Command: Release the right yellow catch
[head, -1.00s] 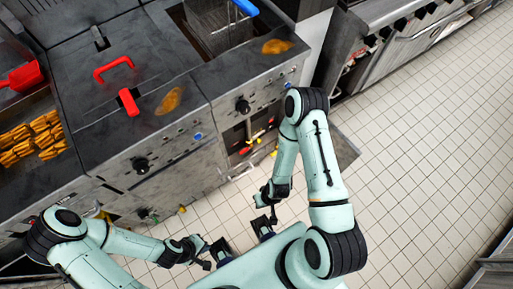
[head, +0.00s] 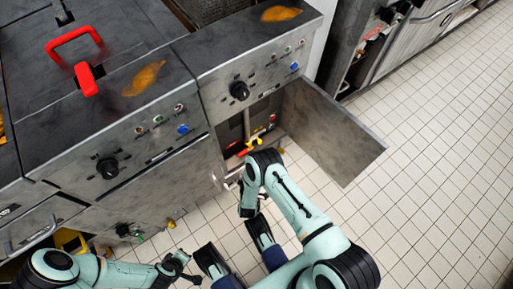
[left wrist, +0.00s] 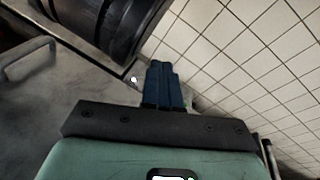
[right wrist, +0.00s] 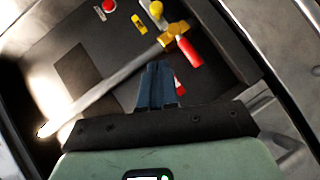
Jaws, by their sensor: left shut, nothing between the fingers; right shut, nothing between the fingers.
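The open compartment of the right fryer (head: 232,128) holds yellow and red fittings. In the right wrist view a small yellow piece (right wrist: 139,24) and a yellow knob (right wrist: 156,8) sit on the dark back wall. A yellow fitting (right wrist: 176,30) with a red handle (right wrist: 188,50) ends a metal pipe. I cannot tell which yellow piece is the catch. My left gripper (left wrist: 160,66) is shut and empty, low by the left fryer's front.
The compartment door (head: 335,130) stands open to the right of my right arm. The left fryer (head: 150,175) has a closed front panel. A red handle (head: 75,45) sits on its lid. Tiled floor (head: 440,190) is free at the right.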

